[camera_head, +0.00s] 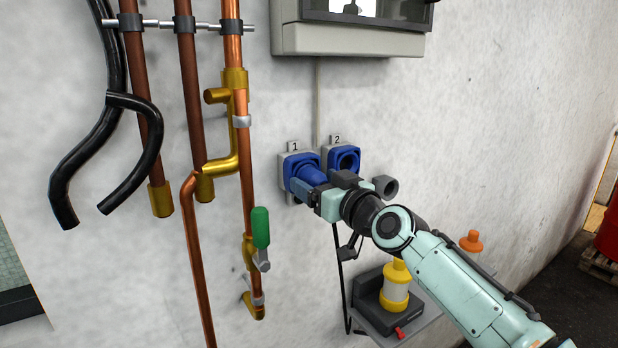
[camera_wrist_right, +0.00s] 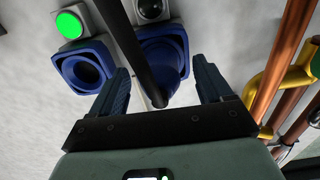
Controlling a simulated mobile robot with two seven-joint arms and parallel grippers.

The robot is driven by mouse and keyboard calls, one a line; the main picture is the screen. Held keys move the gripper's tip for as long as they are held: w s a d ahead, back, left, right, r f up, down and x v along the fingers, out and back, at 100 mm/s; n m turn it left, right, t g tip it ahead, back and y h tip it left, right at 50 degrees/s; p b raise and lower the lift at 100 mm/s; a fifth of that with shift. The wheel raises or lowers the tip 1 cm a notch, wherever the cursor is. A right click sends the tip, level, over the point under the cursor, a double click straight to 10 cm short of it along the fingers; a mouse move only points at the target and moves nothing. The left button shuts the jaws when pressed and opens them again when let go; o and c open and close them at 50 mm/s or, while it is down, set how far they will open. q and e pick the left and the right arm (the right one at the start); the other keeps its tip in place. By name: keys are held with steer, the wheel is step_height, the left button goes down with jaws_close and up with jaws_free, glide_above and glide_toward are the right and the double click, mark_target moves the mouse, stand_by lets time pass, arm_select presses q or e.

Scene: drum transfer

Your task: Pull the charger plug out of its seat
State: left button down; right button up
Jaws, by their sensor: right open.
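The blue charger plug (camera_head: 312,173) sits in the blue seat marked 1 (camera_head: 288,168) on the wall. In the right wrist view the plug (camera_wrist_right: 165,62) lies between my two fingers, with its black cable (camera_wrist_right: 130,45) running across it. My right gripper (camera_head: 306,187) is open at the plug, one finger on each side; it also shows in the right wrist view (camera_wrist_right: 163,82). I cannot tell whether the fingers touch the plug. The seat marked 2 (camera_head: 344,158) is empty, its hole showing. My left gripper is not in view.
Copper pipes (camera_head: 194,262) with a green-handled valve (camera_head: 260,228) run left of the seats. A grey wall box (camera_head: 350,42) hangs above. A green light (camera_wrist_right: 70,24) glows by seat 2.

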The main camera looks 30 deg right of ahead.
steer(key=shift+w, duration=0.65)
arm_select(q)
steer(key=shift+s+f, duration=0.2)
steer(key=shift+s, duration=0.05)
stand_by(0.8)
arm_select(e)
steer(key=shift+s, duration=0.1)
jaws_close()
steer(key=shift+s, duration=0.1)
